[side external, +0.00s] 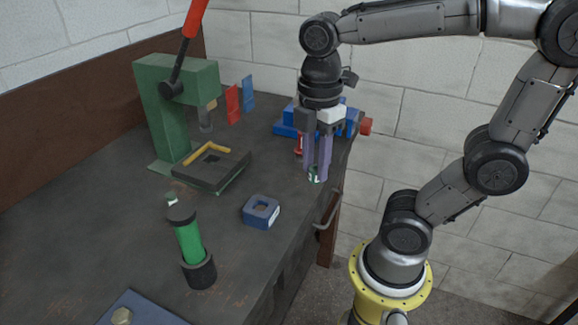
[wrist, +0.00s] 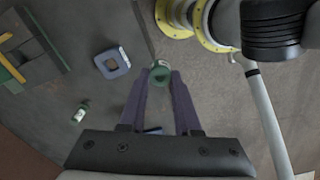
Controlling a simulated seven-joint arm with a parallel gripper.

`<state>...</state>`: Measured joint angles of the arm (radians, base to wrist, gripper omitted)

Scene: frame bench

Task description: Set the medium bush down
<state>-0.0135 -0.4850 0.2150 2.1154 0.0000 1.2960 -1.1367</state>
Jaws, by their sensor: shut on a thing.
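My gripper (side external: 316,172) points down near the bench's right edge, its purple fingers shut on a small green bush (side external: 314,176) with a pale marking. The marking looks like a letter but is too small to read surely. In the wrist view the green bush (wrist: 160,75) shows a dark hole and sits between the fingertips (wrist: 160,80). I cannot tell whether its underside touches the bench. Another small green and white bush (side external: 172,200) stands left of the blue block; it also shows in the wrist view (wrist: 81,112).
A blue block with a square hole (side external: 261,211) lies left of my gripper. A green press (side external: 152,110) with a dark tray (side external: 232,172) stands at the back left. A green cylinder (side external: 189,242) stands in a dark cup. Blue and red parts (side external: 285,130) lie behind my gripper.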

